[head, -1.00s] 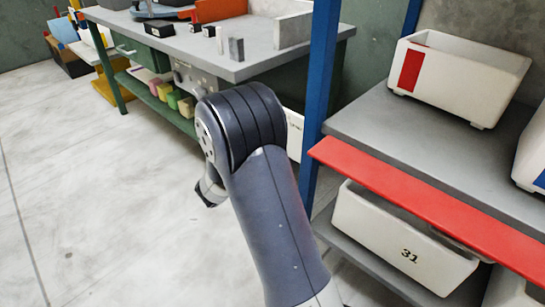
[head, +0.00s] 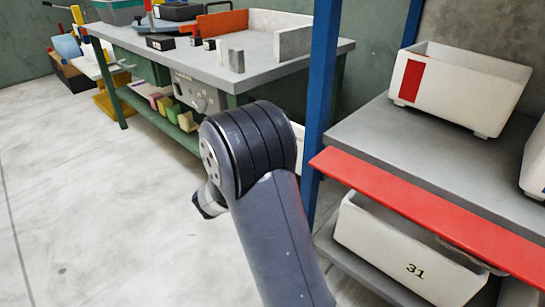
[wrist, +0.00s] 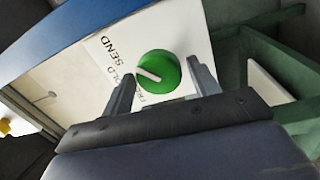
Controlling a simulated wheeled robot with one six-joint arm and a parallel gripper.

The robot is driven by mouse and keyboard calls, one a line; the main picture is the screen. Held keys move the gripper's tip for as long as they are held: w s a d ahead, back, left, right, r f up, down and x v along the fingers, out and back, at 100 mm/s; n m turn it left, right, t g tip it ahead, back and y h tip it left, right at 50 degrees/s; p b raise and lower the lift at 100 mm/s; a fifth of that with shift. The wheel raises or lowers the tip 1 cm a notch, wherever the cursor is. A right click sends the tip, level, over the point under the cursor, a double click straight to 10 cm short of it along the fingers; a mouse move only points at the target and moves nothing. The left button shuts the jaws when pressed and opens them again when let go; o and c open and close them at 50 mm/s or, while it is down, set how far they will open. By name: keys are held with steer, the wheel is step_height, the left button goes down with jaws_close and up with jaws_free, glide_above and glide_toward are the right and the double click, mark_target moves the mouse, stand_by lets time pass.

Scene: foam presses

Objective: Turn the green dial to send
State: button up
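The green dial (wrist: 159,72) is a round knob with a white pointer, on a white plate (wrist: 180,35) in the wrist view. The plate carries the word SEND at upper left, a partly hidden word ending in OLD below it, and a third word mostly hidden. The pointer points left, towards the partly hidden word and below SEND. My gripper (wrist: 161,70) is open, with one finger on each side of the dial. I cannot tell whether the fingers touch it.
A workbench (head: 262,48) with blocks and trays on top stands ahead. A blue post (head: 320,90) and a shelf with a red edge (head: 430,215) are close on the right. White bins (head: 460,90) sit on the shelf. The floor (head: 90,200) at left is clear.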

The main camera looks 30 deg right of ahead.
steer(key=shift+o, duration=0.9)
steer(key=r+p+v, duration=0.1)
steer(key=p+v, duration=0.1)
steer(key=v, duration=0.8)
steer(key=shift+a+f+p, duration=0.3)
steer(key=shift+a+f, duration=0.1)
steer(key=shift+f, duration=0.1)
steer(key=shift+s+d, duration=0.1)
steer(key=shift+d, duration=0.05)
steer(key=b+x, duration=0.2)
steer(key=x, duration=0.8)
steer(key=shift+d, duration=0.25)
